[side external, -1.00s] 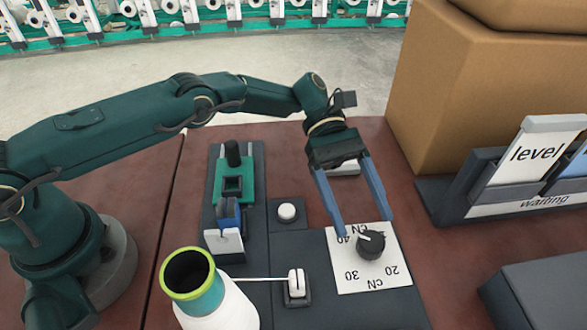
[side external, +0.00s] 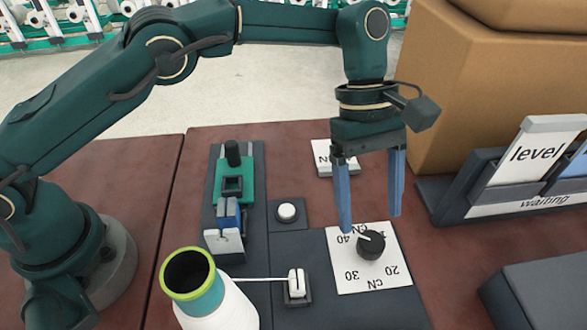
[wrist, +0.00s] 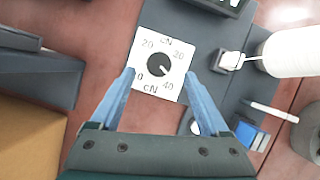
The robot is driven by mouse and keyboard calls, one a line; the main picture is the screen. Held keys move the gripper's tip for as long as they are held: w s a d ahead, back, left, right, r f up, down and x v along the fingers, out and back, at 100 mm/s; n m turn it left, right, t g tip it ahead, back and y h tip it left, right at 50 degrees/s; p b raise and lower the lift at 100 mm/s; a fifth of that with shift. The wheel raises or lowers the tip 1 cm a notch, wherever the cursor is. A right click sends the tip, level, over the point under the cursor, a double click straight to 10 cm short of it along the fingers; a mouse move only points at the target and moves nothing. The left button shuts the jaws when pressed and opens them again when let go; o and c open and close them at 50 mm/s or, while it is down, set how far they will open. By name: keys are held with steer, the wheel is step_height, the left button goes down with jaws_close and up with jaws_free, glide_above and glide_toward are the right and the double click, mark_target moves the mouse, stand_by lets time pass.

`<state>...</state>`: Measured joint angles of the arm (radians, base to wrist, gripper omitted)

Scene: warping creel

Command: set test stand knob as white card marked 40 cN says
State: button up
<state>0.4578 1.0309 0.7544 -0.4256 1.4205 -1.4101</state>
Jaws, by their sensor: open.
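The test stand knob (side external: 371,245) is a dark round knob with a white pointer line, on a white dial plate (side external: 345,283) marked with numbers and cN. In the side view its pointer aims up and left, close to the 40. The knob also shows in the wrist view (wrist: 157,65), its pointer toward the lower right near 40. My gripper (side external: 371,222) is open and empty, its blue fingers pointing down above the knob. In the wrist view the fingers (wrist: 160,84) stand either side of the dial plate.
A white yarn cone (side external: 215,300) with a green-rimmed top stands front left, its thread running to a white guide (side external: 296,284). A white button (side external: 287,211) sits left of the dial. A cardboard box (side external: 450,110) and a card rack (side external: 520,205) stand at right.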

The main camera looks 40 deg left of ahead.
mark_target(372, 239)
steer(key=shift+x, duration=2.4)
jaws_close()
steer(key=shift+w, duration=0.1)
steer(key=shift+m, duration=0.7)
jaws_free()
steer(key=shift+y, duration=0.3)
steer(key=shift+r, duration=0.1)
